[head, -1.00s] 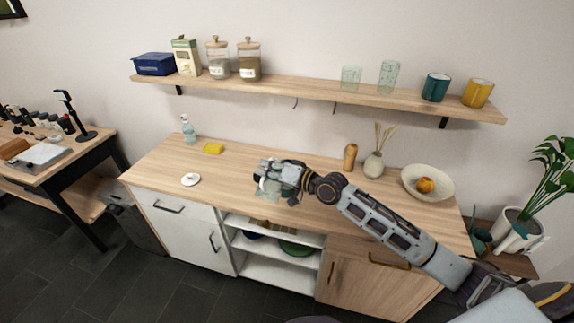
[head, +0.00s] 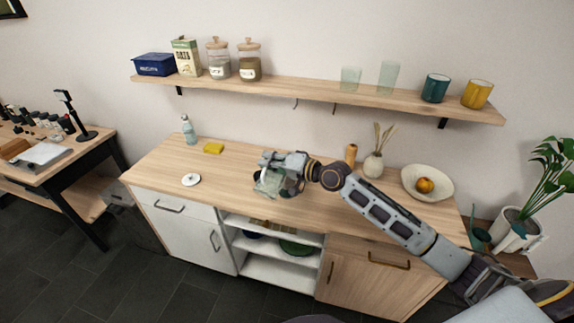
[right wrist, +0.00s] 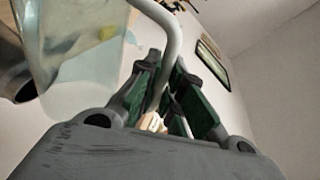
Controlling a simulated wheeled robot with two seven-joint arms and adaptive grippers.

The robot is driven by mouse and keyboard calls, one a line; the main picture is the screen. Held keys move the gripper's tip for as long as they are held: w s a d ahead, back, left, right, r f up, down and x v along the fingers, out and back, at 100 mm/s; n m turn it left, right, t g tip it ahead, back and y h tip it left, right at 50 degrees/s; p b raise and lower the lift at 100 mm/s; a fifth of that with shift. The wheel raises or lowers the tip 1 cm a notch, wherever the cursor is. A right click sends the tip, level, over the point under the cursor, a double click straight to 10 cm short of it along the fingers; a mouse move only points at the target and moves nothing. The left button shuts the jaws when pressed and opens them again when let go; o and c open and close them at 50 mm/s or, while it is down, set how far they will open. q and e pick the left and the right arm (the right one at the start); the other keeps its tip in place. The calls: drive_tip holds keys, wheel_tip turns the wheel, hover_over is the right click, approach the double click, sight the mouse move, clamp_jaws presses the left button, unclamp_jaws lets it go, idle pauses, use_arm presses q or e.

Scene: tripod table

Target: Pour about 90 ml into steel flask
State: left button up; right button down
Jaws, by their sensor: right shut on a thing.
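My right gripper (head: 284,170) is over the middle of the wooden counter. In the right wrist view, its green-padded fingers (right wrist: 165,92) are shut on the pale curved handle of a clear pitcher (right wrist: 75,60). The pitcher also shows in the head view (head: 268,185), partly covered by the gripper, and looks tilted. Its liquid level cannot be told. A dark grey, metallic round thing (right wrist: 14,82) at the left edge of the right wrist view, partly behind the pitcher, may be the steel flask. I cannot make out the flask in the head view. My left gripper is out of view.
On the counter (head: 225,175) are a clear bottle (head: 190,131), yellow sponge (head: 213,148), small white dish (head: 191,180), brown cylinder (head: 351,153), vase (head: 373,165) and fruit bowl (head: 418,171). A shelf (head: 310,91) with jars and cups runs above.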

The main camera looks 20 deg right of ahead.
sight(265, 170)
drive_tip(key=shift+w+d+r+m, duration=0.6)
drive_tip(key=shift+r, duration=0.2)
idle(1.3)
drive_tip(key=shift+w+d+r+m, duration=0.45)
drive_tip(key=shift+w+d+m, duration=0.05)
drive_tip(key=shift+w+d, duration=0.25)
idle(0.7)
drive_tip(key=shift+a, duration=0.1)
drive_tip(key=s+a+f+n, duration=0.1)
drive_tip(key=f, duration=0.1)
drive_tip(key=s+a+f+n, duration=0.2)
drive_tip(key=shift+s+a+b, duration=0.1)
drive_tip(key=shift+s+b, duration=0.15)
drive_tip(key=shift+b, duration=0.05)
drive_tip(key=shift+a+f+n+t, duration=0.1)
drive_tip(key=shift+f+n+t, duration=0.15)
drive_tip(key=shift+n, duration=0.25)
drive_tip(key=shift+s, duration=0.1)
drive_tip(key=shift+s+a+f+n+t, duration=0.15)
drive_tip(key=shift+s+a+n+t, duration=0.15)
drive_tip(key=shift+n, duration=0.4)
drive_tip(key=shift+a+f, duration=0.1)
drive_tip(key=shift+f, duration=0.1)
idle(0.5)
